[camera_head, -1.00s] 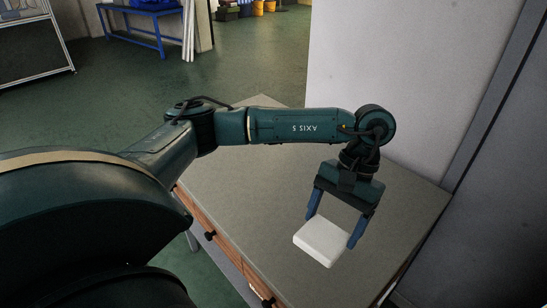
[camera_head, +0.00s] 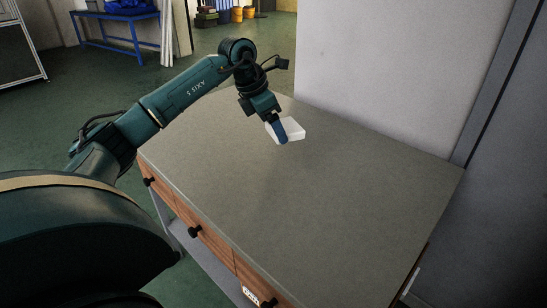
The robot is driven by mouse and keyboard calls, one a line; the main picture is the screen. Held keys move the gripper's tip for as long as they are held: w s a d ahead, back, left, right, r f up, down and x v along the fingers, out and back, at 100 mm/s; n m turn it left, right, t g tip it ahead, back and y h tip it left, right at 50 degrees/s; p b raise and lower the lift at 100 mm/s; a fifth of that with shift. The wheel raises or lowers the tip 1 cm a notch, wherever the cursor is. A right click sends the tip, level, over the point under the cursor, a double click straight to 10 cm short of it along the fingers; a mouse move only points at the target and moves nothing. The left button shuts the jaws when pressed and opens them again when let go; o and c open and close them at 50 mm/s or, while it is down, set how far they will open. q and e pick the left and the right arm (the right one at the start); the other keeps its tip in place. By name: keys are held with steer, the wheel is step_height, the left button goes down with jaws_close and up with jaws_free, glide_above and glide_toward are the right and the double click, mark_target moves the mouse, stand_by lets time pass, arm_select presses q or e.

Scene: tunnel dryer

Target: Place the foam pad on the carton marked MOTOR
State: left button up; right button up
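The white, flat, block-like foam pad (camera_head: 296,131) is at the far part of the grey table top, near the base of the pale wall. My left gripper (camera_head: 283,135) is shut on it, with one blue finger across the pad's near side. The other finger is hidden behind. I cannot tell whether the pad touches the table or hangs just above it. No carton marked MOTOR shows in this view. My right gripper is not in view.
The grey table (camera_head: 330,200) is otherwise bare, with wooden drawers (camera_head: 205,240) and dark knobs along its left side. A pale wall (camera_head: 390,80) stands along its far right edge. A blue bench (camera_head: 115,25) stands far back on the green floor.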

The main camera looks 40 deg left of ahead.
arm_select(q)
steer(key=a+n+y+b, duration=0.3)
steer(key=a+n, duration=0.6)
steer(key=b, duration=0.2)
glide_above(249, 153)
steer(key=s, duration=0.2)
steer(key=shift+y, duration=0.3)
steer(key=f, duration=0.5)
steer(key=shift+w+d+f, duration=0.25)
steer(key=shift+d+f, duration=0.1)
steer(key=shift+f, duration=2.3)
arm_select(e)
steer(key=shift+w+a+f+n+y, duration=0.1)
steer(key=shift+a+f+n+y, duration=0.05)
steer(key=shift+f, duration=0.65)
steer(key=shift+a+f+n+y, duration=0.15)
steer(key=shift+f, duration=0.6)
arm_select(q)
steer(key=shift+f, duration=0.1)
steer(key=o, duration=1)
steer(key=shift+c, duration=0.2)
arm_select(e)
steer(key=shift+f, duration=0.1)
